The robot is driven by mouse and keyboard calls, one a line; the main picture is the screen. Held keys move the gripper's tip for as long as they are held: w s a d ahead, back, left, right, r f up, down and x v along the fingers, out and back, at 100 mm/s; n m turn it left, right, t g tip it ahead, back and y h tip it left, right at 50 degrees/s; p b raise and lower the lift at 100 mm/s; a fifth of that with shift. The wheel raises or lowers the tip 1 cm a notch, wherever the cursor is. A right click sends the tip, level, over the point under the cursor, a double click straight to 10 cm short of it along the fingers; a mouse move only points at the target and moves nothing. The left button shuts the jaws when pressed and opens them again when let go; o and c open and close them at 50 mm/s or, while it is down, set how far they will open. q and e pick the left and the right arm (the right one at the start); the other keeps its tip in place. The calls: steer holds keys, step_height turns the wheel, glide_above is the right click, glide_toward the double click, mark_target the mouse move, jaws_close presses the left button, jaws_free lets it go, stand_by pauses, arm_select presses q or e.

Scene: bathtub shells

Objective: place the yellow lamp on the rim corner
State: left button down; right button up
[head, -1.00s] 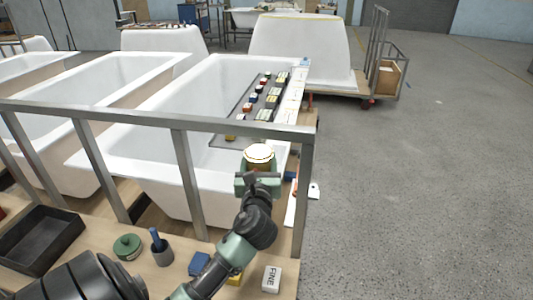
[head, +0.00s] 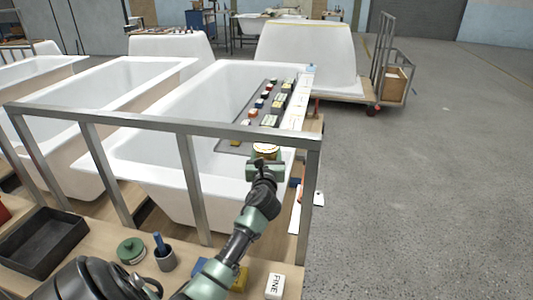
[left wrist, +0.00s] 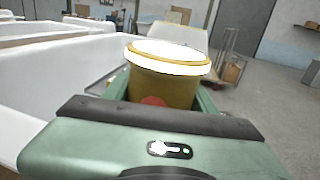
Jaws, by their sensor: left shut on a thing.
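The yellow lamp (left wrist: 165,88) is a yellow cylinder with a white top, filling the middle of the left wrist view. My left gripper (head: 264,166) is shut on it and holds it upright. In the head view the lamp (head: 265,149) appears just past the metal rail, over the near right corner area of the white bathtub (head: 185,170). The gripper hides the lower part of the lamp and part of the rim corner, so I cannot tell whether the lamp touches the rim. My right gripper is not in view.
A metal rail (head: 150,122) crosses in front of the tubs. A dark tray (head: 232,145) with several small blocks lies across the tub's right side. A black bin (head: 40,242), a green round item (head: 130,250) and a white FINE block (head: 275,286) are on the near bench.

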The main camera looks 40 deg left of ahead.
arm_select(q)
steer(key=shift+r, duration=0.1)
steer(key=shift+c, duration=2.4)
jaws_free()
steer(key=shift+r, duration=0.15)
steer(key=v, duration=1.2)
